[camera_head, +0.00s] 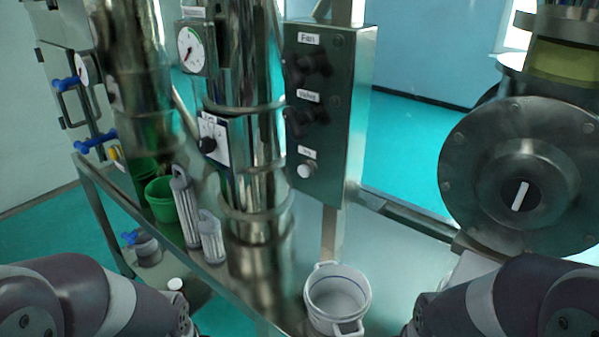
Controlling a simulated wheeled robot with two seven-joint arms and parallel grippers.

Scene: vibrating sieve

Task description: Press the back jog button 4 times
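A grey control box (340,110) stands upright at the centre, with labels and dark knobs on its front. The white button (306,170) is low on that front, under a label too small to read surely. A back jog button is not clearly marked in this view. My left arm comes in at the bottom left and my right arm at the bottom right. Both grippers are outside the picture, and both arms are well below the control box.
Two clear cylinders (187,210) and a green bucket (160,200) are at the left. A large round steel housing (475,180) fills the right side.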

